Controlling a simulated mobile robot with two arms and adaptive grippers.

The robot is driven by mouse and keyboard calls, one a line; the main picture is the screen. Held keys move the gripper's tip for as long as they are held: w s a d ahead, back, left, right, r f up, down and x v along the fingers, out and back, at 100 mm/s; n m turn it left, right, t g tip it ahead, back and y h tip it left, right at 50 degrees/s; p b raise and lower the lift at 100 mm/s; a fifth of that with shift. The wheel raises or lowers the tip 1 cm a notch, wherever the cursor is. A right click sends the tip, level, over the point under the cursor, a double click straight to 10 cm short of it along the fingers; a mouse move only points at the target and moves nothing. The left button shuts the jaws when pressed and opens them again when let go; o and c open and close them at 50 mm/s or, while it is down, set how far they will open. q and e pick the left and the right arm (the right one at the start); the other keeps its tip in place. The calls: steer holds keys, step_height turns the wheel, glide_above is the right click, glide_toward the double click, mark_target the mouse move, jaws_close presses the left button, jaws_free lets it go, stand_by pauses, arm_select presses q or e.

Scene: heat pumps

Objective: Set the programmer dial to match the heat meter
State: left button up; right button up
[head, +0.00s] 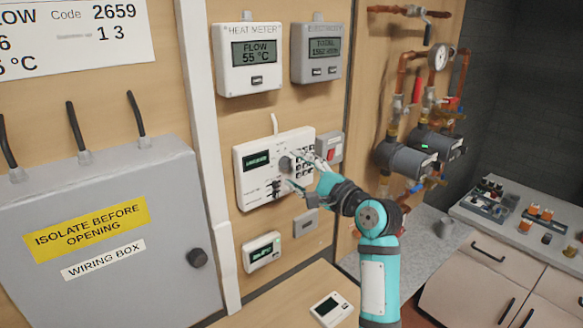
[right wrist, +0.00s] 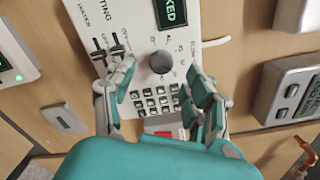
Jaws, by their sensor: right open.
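The heat meter (head: 250,62) is a white wall box at upper left centre in the head view. Its screen reads FLOW 55 °C. Below it is the white programmer (head: 252,186), with a dark screen, keypad, two sliders and a round grey dial (head: 285,163). The dial also shows in the right wrist view (right wrist: 161,62). The programmer's screen is cut off there and ends in "KED". My right gripper (head: 290,169) is open in front of the programmer, its fingers on either side of the dial, with visible gaps. I cannot tell the dial's setting. My left gripper is out of view.
The electricity meter (head: 317,54) hangs right of the heat meter. A small box with a red switch (head: 329,148) is right of the programmer. The grey wiring box (head: 100,235) fills the left. Pumps and copper pipes (head: 405,158) are at right.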

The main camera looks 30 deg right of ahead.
steer(key=s, duration=0.8)
steer(key=shift+s+d, duration=0.35)
steer(key=shift+s, duration=0.05)
